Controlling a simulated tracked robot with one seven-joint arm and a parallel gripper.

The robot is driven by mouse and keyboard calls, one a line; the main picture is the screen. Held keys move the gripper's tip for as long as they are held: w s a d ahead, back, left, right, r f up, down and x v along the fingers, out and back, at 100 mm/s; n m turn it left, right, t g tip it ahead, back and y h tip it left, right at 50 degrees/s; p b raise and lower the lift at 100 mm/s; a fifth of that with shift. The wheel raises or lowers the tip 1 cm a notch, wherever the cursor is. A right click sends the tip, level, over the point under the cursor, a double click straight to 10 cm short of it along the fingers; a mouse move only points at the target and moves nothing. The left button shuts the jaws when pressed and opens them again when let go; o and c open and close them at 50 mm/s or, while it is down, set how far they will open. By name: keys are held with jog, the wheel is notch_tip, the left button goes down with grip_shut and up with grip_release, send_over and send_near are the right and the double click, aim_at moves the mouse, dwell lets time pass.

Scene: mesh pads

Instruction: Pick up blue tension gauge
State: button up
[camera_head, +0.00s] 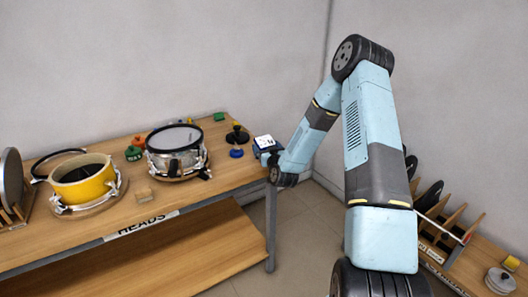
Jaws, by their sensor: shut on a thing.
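The blue tension gauge (264,141) appears as a dark-blue, box-like thing with a white, dark-marked face, at the right end of the wooden bench. My gripper (268,156) is at its lower right side and shut on it. The fingertips are small and mostly hidden, and I cannot tell whether the gauge is clear of the bench top.
A small blue round piece (236,153) and a black knobbed piece (237,135) stand left of the gripper. A rack (441,232) stands at right.

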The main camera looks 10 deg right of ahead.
jog(key=c, duration=0.5)
jog(key=shift+r, duration=0.1)
